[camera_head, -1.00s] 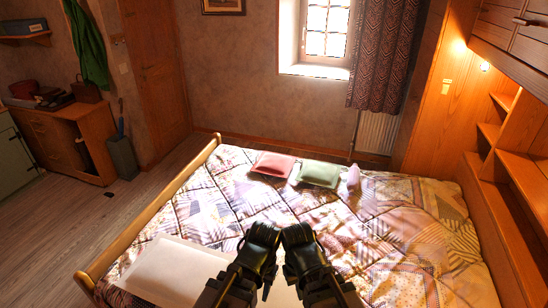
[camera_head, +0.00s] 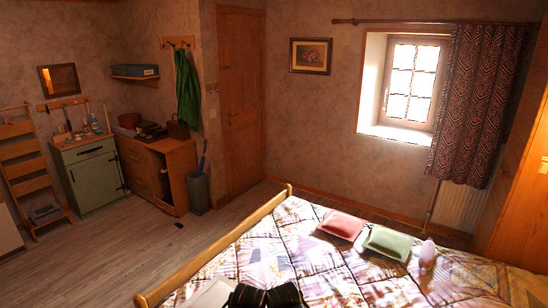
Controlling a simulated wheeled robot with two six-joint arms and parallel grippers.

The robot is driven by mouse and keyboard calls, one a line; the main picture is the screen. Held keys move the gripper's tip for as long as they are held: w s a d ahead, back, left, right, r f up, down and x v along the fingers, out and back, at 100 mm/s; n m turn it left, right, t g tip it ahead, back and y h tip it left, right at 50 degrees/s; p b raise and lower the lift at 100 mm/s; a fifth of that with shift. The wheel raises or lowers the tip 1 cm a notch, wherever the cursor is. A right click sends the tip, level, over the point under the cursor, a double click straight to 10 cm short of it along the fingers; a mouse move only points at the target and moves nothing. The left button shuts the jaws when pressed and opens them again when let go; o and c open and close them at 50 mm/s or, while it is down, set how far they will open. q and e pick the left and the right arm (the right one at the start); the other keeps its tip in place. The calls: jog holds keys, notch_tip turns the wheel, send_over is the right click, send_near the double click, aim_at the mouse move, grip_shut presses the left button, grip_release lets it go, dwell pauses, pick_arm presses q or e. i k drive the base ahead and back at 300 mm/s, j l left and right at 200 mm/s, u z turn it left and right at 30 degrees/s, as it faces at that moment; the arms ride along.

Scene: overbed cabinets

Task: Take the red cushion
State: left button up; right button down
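The red cushion (camera_head: 342,225) lies flat on the far part of the bed (camera_head: 290,225), near its wooden end. A green cushion (camera_head: 388,242) lies just to its right. Dark end parts of my two arms show at the bottom edge, left (camera_head: 248,297) and right (camera_head: 285,295), side by side and far short of the cushion. Their fingers cannot be made out, so I cannot tell if they are open or shut. Nothing touches the red cushion from my side.
A small pink object (camera_head: 427,251) stands right of the green cushion. The bed's wooden rail (camera_head: 225,240) runs along its left side, with open floor (camera_head: 110,255) beyond. A green cabinet (camera_head: 88,178) and wooden desk (camera_head: 160,170) stand at the left wall.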

aim_at(348, 227)
jog(key=u, duration=1.35)
jog(key=j+u, duration=0.1)
jog(key=u, duration=1.25)
jog(key=i+l+u, duration=0.1)
jog(key=u, duration=2.6)
jog(key=l+u, duration=0.1)
jog(key=u, duration=1.25)
jog(key=l+u, duration=0.1)
jog(key=u, duration=2.6)
jog(key=k+u, duration=0.1)
jog(key=u, duration=1.25)
jog(key=j+u, duration=0.25)
jog(key=u, duration=0.15)
jog(key=j, duration=0.6)
